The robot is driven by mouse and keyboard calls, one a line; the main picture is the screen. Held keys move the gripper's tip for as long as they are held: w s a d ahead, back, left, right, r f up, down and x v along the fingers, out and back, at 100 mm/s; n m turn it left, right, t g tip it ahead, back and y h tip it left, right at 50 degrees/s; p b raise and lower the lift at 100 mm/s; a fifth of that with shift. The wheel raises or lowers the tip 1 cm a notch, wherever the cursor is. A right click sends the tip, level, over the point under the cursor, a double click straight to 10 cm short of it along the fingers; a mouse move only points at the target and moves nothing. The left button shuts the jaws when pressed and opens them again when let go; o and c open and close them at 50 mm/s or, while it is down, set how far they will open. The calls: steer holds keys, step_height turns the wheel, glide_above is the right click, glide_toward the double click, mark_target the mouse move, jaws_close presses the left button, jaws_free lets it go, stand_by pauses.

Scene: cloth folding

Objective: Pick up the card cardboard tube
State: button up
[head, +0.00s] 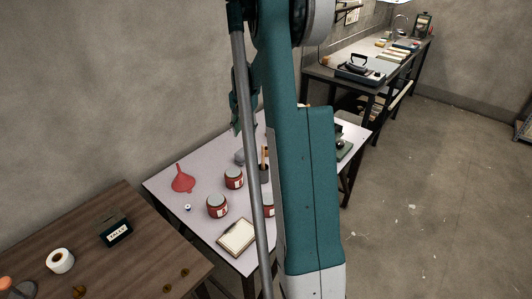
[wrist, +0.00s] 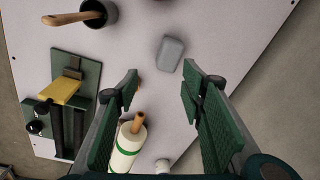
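No plain cardboard tube shows clearly. I cannot tell whether that end is the cardboard tube. My gripper (wrist: 160,72) is open, its two green pads well apart with nothing between the tips. The roll is low in the wrist picture, partly beside and behind the left finger. In the head view, my gripper (head: 238,128) hangs over the far part of the white table; its fingers are small and partly covered by my arm.
The white table (head: 165,187) holds a red funnel (head: 183,180), red jars (head: 217,206), a framed pad (head: 237,237), a grey block (wrist: 170,54), a dark cup with a wooden handle (wrist: 98,14) and a green device with a yellow part (wrist: 62,90). A brown table (head: 150,260) stands nearby.

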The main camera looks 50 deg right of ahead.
steer(key=s+d+f+m, duration=0.2)
steer(key=d+f, duration=0.8)
steer(key=d, duration=0.2)
steer(key=shift+s+m+g+y, duration=0.3)
steer(key=shift+g, duration=0.1)
steer(key=shift+f, duration=1.3)
steer(key=shift+d+f+b, duration=0.1)
steer(key=shift+f+b, duration=0.85)
steer(key=shift+f, duration=1.7)
steer(key=c, duration=0.7)
